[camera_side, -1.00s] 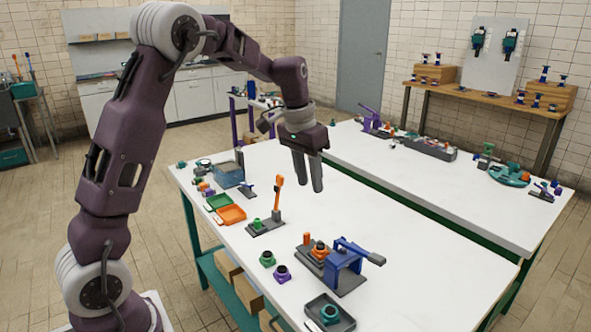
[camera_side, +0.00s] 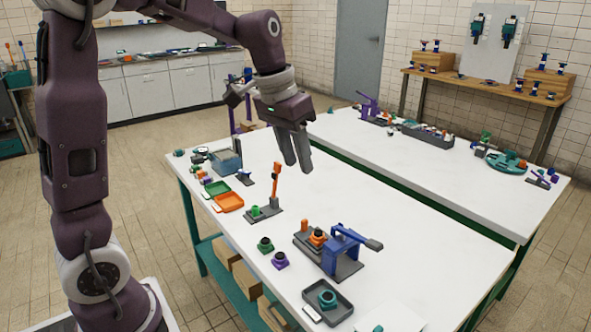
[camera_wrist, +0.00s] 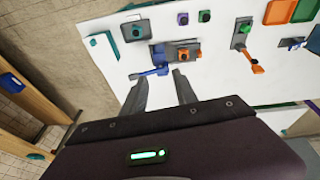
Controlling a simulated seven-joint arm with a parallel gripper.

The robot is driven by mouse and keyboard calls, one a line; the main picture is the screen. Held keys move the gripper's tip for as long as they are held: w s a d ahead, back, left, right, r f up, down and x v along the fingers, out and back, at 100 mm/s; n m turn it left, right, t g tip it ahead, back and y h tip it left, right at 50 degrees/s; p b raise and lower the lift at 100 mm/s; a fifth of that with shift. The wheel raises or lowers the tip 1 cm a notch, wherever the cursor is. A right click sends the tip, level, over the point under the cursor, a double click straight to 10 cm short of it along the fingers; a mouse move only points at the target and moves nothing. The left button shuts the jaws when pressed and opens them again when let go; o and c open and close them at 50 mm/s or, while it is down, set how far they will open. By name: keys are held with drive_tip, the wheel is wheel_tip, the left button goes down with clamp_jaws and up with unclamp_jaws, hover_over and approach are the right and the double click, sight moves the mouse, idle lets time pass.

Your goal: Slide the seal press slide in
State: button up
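The seal press (camera_side: 342,250) has a blue frame and lever on a dark base on the near table. Its slide (camera_side: 316,240) carries an orange ringed part and sticks out to the left of the frame, with an orange knob (camera_side: 304,225) at its outer end. In the wrist view the blue lever (camera_wrist: 158,72) and the orange part on the slide (camera_wrist: 183,54) show beyond the fingers. My gripper (camera_side: 298,166) is open and empty, high above the table behind the press. Its two fingers (camera_wrist: 160,92) stand apart in the wrist view, touching nothing.
An orange upright lever on a base (camera_side: 266,210) stands left of the press. Green (camera_side: 265,245) and purple (camera_side: 280,261) fittings lie nearby. A dark tray (camera_side: 340,312) with a teal ring sits in front. The table right of the press is clear.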

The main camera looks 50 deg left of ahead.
drive_tip(key=w+a+f+g, duration=0.1)
drive_tip(key=w+a+f, duration=0.5)
drive_tip(key=w+f, duration=0.2)
drive_tip(key=g, duration=0.2)
hover_over(304, 220)
drive_tip(key=shift+m+y, duration=0.3)
drive_tip(key=shift+m, duration=0.1)
wheel_tip(304, 220, down, 15)
drive_tip(key=shift+f, duration=0.1)
wheel_tip(304, 220, down, 6)
drive_tip(key=shift+r, duration=0.15)
drive_tip(key=shift+f, duration=0.55)
clamp_jaws()
drive_tip(key=shift+r, duration=0.1)
